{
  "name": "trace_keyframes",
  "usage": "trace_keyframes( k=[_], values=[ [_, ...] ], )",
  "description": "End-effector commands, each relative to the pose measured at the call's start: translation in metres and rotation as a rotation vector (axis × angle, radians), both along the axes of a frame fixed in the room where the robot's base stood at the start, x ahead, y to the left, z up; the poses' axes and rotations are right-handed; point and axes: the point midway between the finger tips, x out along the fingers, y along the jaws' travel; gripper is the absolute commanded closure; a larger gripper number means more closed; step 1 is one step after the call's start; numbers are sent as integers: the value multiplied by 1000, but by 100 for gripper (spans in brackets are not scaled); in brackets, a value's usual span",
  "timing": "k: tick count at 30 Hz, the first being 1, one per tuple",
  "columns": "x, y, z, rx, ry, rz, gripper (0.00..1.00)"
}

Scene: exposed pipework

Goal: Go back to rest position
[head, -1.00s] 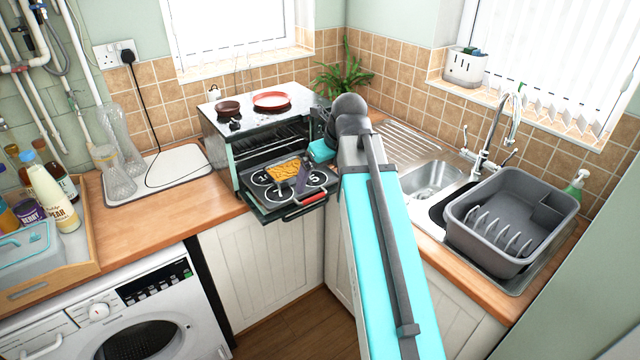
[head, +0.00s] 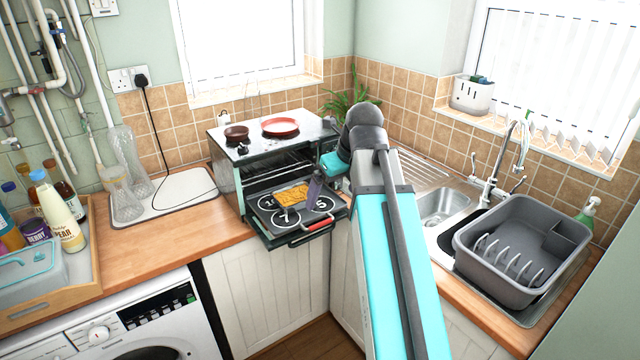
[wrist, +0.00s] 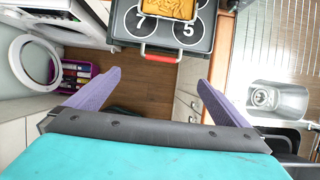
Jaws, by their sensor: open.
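My gripper (wrist: 160,77) is open and empty in the wrist view, its two purple fingers apart over floor and cupboard fronts. In the head view my arm reaches to the oven, and a purple finger (head: 315,188) shows over the right part of the pulled-out tray, right of the food. The rest of the gripper is mostly hidden there by my arm. The dark tray (head: 265,222) with numbered circles holds a rectangular golden food (head: 291,195). Both also show in the wrist view, the tray (wrist: 128,40) and the food (wrist: 170,9), ahead of the fingers.
The small oven (head: 228,182) is open, with a red plate (head: 279,127) and a brown dish (head: 236,133) on top. A red tray handle (head: 310,231) sticks out in front. The sink (head: 440,207) and grey dish rack (head: 520,250) stand right of my arm. Bottles stand at left.

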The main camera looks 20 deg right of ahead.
Motion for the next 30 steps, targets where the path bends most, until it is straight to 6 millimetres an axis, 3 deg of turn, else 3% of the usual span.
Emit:
trace_keyframes(
  k=[7, 11, 17, 30],
  values=[
    [1, 3, -1, 0, 0, 5, 0],
    [3, 12, -16, 7, 19, 19, 0],
    [5, 28, -62, 27, 85, 46, 0],
    [-14, 68, -190, 69, 275, 104, 0]
  ],
)
